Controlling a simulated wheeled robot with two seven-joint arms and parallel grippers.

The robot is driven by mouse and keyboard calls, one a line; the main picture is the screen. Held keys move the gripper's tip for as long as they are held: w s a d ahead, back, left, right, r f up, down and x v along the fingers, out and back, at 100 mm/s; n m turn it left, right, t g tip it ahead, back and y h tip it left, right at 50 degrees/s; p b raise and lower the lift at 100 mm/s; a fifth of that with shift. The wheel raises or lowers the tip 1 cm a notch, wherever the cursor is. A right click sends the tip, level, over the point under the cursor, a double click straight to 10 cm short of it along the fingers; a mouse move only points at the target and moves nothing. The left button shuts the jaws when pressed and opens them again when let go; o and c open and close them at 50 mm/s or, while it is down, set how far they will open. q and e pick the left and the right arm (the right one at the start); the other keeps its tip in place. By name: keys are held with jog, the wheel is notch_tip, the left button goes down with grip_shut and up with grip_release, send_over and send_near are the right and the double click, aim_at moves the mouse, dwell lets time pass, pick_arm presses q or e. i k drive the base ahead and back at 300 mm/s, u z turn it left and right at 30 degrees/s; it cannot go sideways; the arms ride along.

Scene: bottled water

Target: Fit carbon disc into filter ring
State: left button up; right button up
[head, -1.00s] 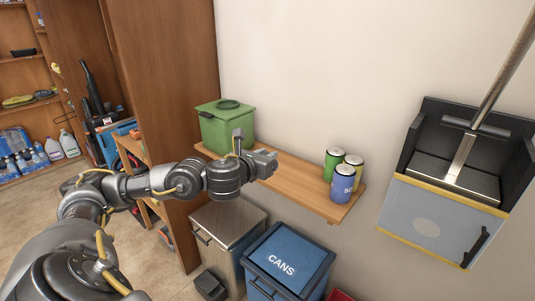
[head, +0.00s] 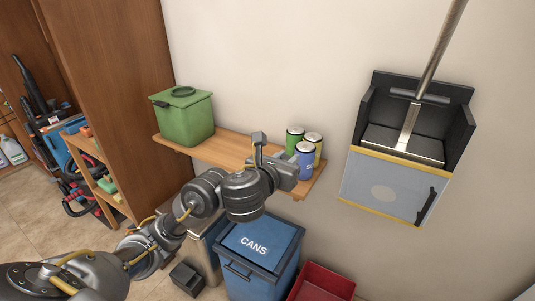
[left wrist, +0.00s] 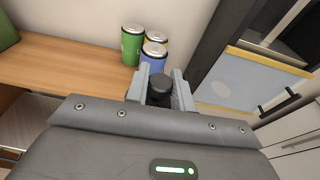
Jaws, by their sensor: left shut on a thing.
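My left gripper (head: 288,172) is over the front of the wall shelf, close in front of the cans. In the left wrist view its two grey fingers (left wrist: 160,78) are shut on a small round black thing (left wrist: 161,88), which looks like the carbon disc. The head view does not show the disc clearly. A dark green ring (head: 183,91), which looks like the filter ring, is on the lid of the green bin (head: 187,121) at the left end of the shelf. My gripper is well to the right of the ring. My right gripper does not show.
Green, yellow and blue cans (head: 305,154) stand at the right end of the wooden shelf (head: 225,147). A blue CANS bin (head: 258,242) and a red box (head: 320,284) are below. A hinged wall box (head: 390,185) hangs at right. The middle of the shelf is clear.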

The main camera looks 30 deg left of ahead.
aim_at(183, 93)
jog(key=k, duration=0.5)
jog(key=u, duration=1.9)
jog(key=i, duration=1.35)
jog(key=z, duration=1.3)
